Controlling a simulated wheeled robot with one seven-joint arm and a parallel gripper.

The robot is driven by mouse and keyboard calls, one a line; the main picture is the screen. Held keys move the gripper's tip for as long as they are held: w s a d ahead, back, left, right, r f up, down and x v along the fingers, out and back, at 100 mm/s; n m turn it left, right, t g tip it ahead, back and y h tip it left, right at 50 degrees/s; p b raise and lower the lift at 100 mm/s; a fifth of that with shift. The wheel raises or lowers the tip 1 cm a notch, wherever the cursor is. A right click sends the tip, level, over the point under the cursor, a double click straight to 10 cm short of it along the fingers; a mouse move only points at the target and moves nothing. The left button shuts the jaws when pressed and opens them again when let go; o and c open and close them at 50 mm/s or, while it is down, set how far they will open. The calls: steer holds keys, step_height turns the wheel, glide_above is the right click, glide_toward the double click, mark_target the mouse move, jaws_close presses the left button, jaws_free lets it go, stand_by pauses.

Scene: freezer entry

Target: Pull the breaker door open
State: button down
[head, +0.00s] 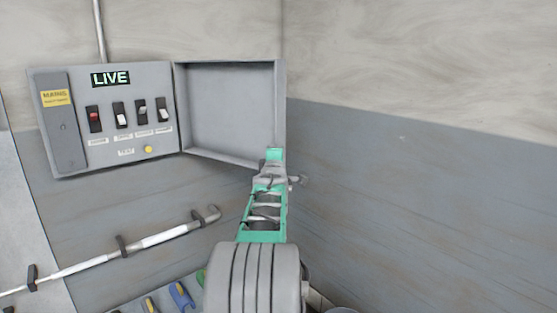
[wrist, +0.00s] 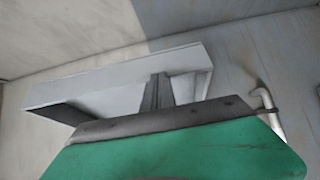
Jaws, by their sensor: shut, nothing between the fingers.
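The grey breaker panel (head: 108,118) is on the wall at the left in the head view. Its door (head: 232,108) stands wide open, swung out to the right of the panel, with its hollow inner face showing. My gripper (head: 273,157) is at the door's lower right corner, with its fingers shut and nothing seen between them. In the wrist view the fingers (wrist: 157,92) are close together in front of a pale grey boxy shape, which looks like the door (wrist: 120,85). I cannot tell whether they touch it.
The panel carries a lit LIVE sign (head: 110,79), several switches and a yellow button (head: 148,149). A metal rail (head: 150,241) with a hooked end runs below it. Several coloured-handled items (head: 181,294) lie low down. The wall right of my arm is bare.

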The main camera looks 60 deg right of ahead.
steer(key=shift+d, duration=0.4)
steer(key=shift+s, duration=0.15)
steer(key=shift+a, duration=0.1)
